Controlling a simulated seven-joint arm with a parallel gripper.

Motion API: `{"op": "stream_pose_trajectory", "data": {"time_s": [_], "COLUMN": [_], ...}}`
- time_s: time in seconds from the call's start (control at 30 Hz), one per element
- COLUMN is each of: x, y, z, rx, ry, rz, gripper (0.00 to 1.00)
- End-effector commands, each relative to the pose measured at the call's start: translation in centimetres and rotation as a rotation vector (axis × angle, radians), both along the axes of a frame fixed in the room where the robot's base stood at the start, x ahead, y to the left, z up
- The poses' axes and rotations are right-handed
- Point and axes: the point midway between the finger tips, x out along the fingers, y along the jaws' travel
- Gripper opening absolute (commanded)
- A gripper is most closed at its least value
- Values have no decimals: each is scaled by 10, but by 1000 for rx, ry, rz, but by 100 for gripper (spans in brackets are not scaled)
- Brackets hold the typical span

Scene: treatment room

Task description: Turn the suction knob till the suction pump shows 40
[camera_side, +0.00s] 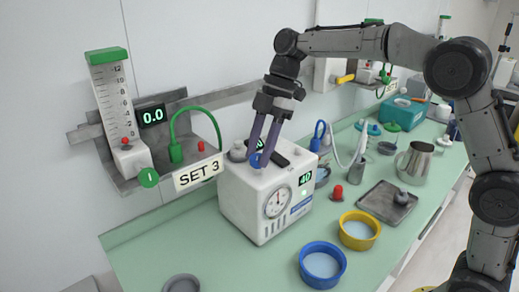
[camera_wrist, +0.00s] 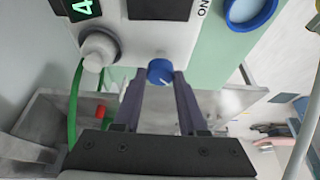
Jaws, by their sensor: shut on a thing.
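The suction pump (camera_side: 237,201) is a white box on the green counter, with a round dial gauge (camera_side: 277,203) on its front. A green display (camera_side: 305,179) on it reads 40. The blue suction knob (camera_side: 255,161) sits on top and also shows in the wrist view (camera_wrist: 160,71), with a pale pointer mark towards the lower right. My gripper (camera_side: 264,154) reaches down from above and is shut on the knob, one finger on each side. In the wrist view my fingers (camera_wrist: 157,80) flank it. A second display (camera_side: 259,144) on top is partly hidden by my fingers.
Blue (camera_side: 322,279) and yellow (camera_side: 360,245) bowls, a metal tray (camera_side: 372,201) and a steel jug (camera_side: 417,178) stand right.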

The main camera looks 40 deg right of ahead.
Motion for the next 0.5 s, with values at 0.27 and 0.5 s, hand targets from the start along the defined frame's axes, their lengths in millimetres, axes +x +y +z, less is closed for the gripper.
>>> {"op": "stream_pose_trajectory", "data": {"time_s": [0.27,0.5], "x": [0,0], "y": [-1,-1], "z": [-1,-1], "rx": [-3,-2], "ry": [-1,0], "rz": [4,2], "gripper": [0,63]}}
